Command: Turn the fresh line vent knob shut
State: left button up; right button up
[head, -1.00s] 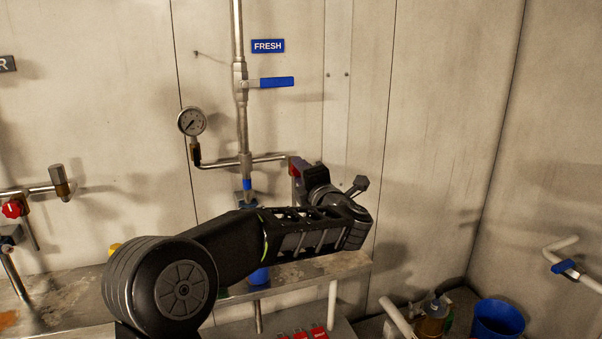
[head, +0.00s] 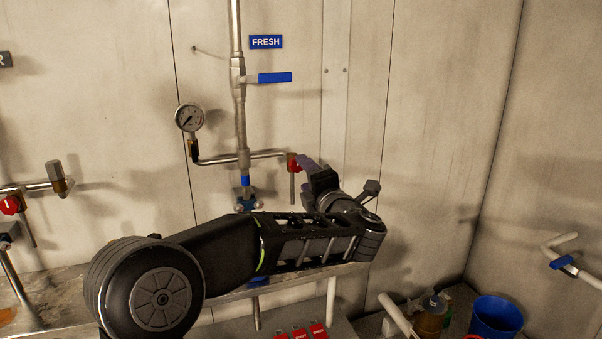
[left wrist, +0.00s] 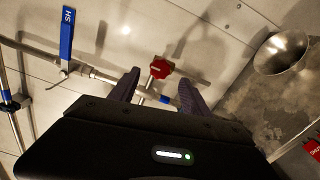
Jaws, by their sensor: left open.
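The red vent knob (head: 293,163) sits at the right end of the short side pipe (head: 265,154) off the fresh line, with a thin spout hanging below. My left gripper (head: 308,166) is open and empty, just right of the knob and close to it. In the left wrist view, the knob (left wrist: 161,68) shows between the two spread fingers (left wrist: 157,85), a little beyond their tips. I see no clear contact. The blue FRESH sign (head: 266,42) is on the wall above. My right gripper is not in view.
The fresh pipe (head: 240,110) carries a blue lever (head: 275,77) and a gauge (head: 189,118). Another red knob (head: 11,205) is at far left. A metal bench (head: 60,295), red switches (head: 300,332) and a blue bucket (head: 496,317) lie below.

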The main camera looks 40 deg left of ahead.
pick_arm(q)
jog(key=v, duration=0.3)
jog(key=shift+s, duration=0.1)
dwell(0.4)
